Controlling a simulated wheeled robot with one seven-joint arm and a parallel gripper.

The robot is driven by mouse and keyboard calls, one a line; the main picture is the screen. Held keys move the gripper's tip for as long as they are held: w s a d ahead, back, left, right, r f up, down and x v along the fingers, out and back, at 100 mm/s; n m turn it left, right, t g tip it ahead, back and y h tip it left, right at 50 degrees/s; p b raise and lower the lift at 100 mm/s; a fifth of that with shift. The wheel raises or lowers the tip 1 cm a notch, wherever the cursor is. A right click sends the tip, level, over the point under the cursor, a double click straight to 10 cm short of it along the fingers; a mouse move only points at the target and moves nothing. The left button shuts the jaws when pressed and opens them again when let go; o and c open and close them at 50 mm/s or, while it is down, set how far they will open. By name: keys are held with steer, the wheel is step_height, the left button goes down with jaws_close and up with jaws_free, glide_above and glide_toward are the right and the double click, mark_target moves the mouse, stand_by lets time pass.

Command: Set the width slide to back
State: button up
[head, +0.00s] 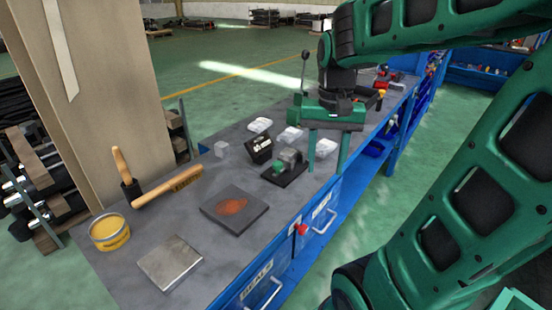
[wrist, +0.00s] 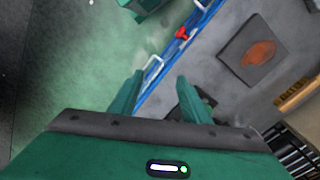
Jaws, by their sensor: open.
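No part is clearly marked as the width slide. A small device with a green and grey body on a dark base (head: 285,167) stands near the bench's front edge; a slide on it is too small to make out. My gripper (head: 326,170) points down with its two green fingers apart and nothing between them. It hangs just right of the device, near the bench edge. In the wrist view my gripper (wrist: 159,76) is open, and a dark shape behind the right finger is mostly hidden.
A black box with pale labels (head: 259,149) stands left of the device, with white packets (head: 290,136) behind. A dark plate with a rusty patch (head: 235,208), a metal plate (head: 170,262), a brush (head: 168,187) and a yellow tin (head: 109,232) lie nearer. Blue drawers (head: 318,222) have protruding handles.

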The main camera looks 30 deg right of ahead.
mark_target(278, 163)
steer(key=w+a+r+m, duration=0.1)
steer(key=w+a+r, duration=0.1)
steer(key=w, duration=0.6)
steer(key=w+a+r+m, duration=0.1)
steer(key=w+r+m, duration=0.1)
steer(key=w, duration=0.6)
step_height(278, 163, down, 11)
steer(key=shift+s+a+r, duration=0.1)
steer(key=shift+a+r, duration=0.05)
steer(key=shift+r, duration=0.05)
jaws_close()
